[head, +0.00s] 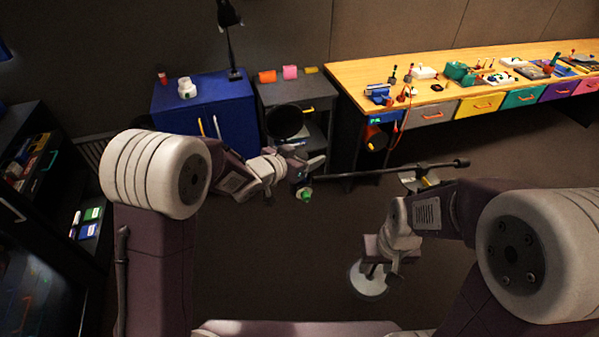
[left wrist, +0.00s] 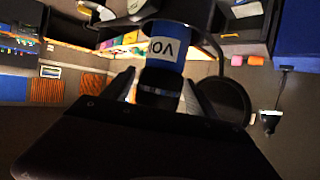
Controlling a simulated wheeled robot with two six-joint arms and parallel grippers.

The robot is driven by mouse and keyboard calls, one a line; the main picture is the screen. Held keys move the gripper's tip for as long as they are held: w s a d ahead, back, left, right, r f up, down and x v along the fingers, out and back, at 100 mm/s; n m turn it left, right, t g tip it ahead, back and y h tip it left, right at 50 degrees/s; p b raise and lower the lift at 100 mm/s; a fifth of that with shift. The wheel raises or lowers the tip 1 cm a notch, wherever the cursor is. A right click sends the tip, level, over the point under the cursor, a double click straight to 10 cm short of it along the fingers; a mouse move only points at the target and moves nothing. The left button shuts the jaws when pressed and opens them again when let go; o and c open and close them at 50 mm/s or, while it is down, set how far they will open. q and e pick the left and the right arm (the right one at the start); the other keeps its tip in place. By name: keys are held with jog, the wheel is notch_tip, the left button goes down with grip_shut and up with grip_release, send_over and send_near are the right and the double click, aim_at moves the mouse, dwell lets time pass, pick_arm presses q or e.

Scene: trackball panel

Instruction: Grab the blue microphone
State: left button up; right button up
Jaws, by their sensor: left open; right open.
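The blue microphone (left wrist: 166,48) shows in the left wrist view as a blue cylinder with a white label and a black lower part. It is between the two fingers of my left gripper (left wrist: 160,92), which is open; I cannot tell whether either finger touches it. In the head view my left gripper (head: 309,162) is at the left end of a black boom arm (head: 390,170), and I cannot make out the blue microphone there. My right gripper (head: 380,255) is open and points down above a pale round base (head: 369,284), away from the microphone.
A black round disc (head: 284,122) is close beside my left gripper. A small green-ended thing (head: 305,195) is just below it. A blue cabinet (head: 205,105) and a wooden workbench (head: 440,75) with several tools stand behind. Open floor lies between my arms.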

pick_arm(q)
jog(key=shift+s+r, duration=0.2)
jog(key=shift+s, duration=0.15)
grip_shut()
jog(key=shift+w, duration=0.1)
pick_arm(e)
jog(key=shift+s, duration=0.2)
pick_arm(q)
jog(key=shift+w, duration=0.1)
pick_arm(e)
jog(key=shift+w, duration=0.1)
pick_arm(q)
notch_tip(320, 180, up, 10)
jog(key=p, duration=0.2)
pick_arm(e)
notch_tip(320, 180, up, 3)
jog(key=shift+f, duration=0.15)
